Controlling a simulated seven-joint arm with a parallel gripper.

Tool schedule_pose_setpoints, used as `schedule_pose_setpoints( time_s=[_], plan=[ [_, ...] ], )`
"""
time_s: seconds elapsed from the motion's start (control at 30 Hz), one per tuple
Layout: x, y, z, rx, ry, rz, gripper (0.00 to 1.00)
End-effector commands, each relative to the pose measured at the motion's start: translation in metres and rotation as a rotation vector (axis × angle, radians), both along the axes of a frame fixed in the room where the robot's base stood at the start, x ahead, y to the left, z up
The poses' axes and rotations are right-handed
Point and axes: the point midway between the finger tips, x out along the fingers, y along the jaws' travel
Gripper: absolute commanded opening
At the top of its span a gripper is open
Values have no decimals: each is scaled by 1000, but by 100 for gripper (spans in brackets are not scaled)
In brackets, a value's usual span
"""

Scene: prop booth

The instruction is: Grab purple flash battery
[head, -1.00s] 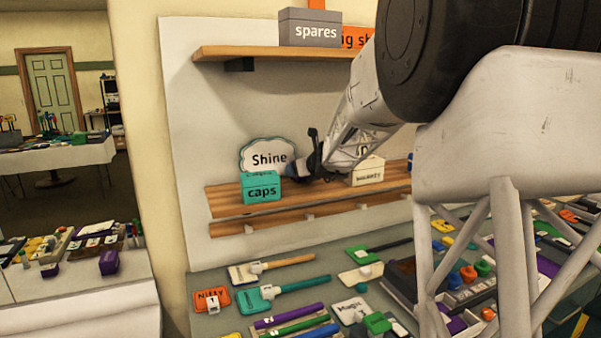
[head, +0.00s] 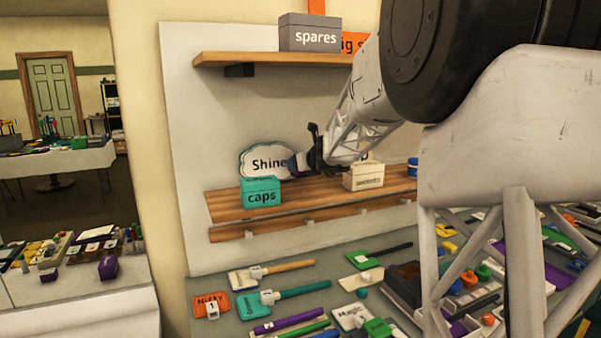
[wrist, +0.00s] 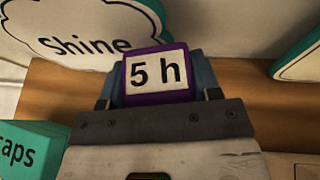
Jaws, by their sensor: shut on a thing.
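The purple flash battery (wrist: 156,98) has a white label reading "5 h" and sits between the fingers of my gripper (wrist: 160,92) in the wrist view. My gripper is shut on it, with a blue-grey finger on either side. In the head view my gripper (head: 301,162) is in front of the Shine sign's right edge, above the wooden shelf. The battery shows there only as a small dark purple patch (head: 292,164), partly hidden.
A teal caps box (head: 262,191) and a cream box (head: 363,176) stand on the lower shelf (head: 312,189). The Shine sign (head: 262,163) is behind. A grey spares box (head: 310,32) sits on the upper shelf (head: 255,58). The counter below is crowded with props.

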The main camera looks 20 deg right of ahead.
Motion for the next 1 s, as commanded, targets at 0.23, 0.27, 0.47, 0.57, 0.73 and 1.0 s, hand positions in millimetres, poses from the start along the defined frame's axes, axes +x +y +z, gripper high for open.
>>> schedule_pose_setpoints(
  time_s=[0.23, 0.27, 0.47, 0.57, 0.73, 1.0],
  plan=[
    [-25, 6, 8, 0, -2, -1, 23],
    [-29, 7, 8, 0, -2, -1, 23],
    [-59, 14, 11, 0, -1, -1, 23],
    [-75, 18, 12, 0, -1, 0, 23],
    [-101, 24, 14, 0, -1, 0, 23],
    [-134, 33, 18, -1, -1, 0, 23]
  ],
)
